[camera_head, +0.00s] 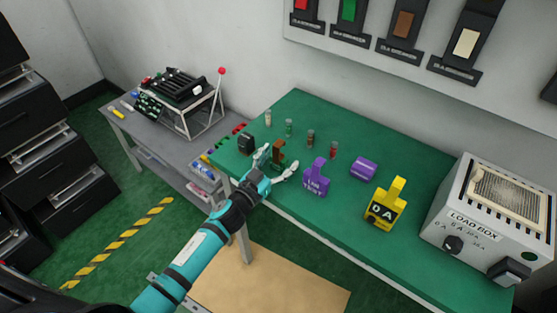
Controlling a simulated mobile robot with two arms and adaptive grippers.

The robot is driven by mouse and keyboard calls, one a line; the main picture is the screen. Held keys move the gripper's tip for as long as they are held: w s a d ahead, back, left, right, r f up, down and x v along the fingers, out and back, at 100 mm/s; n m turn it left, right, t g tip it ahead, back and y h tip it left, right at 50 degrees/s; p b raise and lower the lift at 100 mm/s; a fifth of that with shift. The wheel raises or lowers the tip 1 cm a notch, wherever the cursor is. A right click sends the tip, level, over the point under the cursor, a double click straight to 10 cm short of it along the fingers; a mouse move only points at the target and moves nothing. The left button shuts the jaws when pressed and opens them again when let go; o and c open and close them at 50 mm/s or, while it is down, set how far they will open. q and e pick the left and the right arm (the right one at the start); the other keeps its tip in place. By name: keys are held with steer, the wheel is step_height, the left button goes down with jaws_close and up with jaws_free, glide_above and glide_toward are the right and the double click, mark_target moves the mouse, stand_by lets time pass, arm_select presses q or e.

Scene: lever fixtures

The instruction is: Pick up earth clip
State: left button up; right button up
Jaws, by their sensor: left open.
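My left gripper (277,160) reaches in from the lower left over the near edge of the green-topped table (350,221). Its fingers are spread apart and open. A small brown piece with a dark green lower part (278,151) shows between and just beyond the fingertips. I cannot tell whether the fingers touch it. No label reading earth clip is legible, so I cannot say for sure that this piece is the clip. My right gripper is not in view.
A black block (246,143) stands left of the fingers. Small coloured cylinders, including a green one (289,127), stand behind. A purple tester (316,178), purple block (363,168), yellow device (386,206) and load box (492,214) lie to the right. A grey bench (130,127) adjoins left.

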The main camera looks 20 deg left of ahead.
arm_select(q)
steer(key=c, duration=1.1)
steer(key=shift+c, duration=0.8)
steer(key=shift+r, duration=0.1)
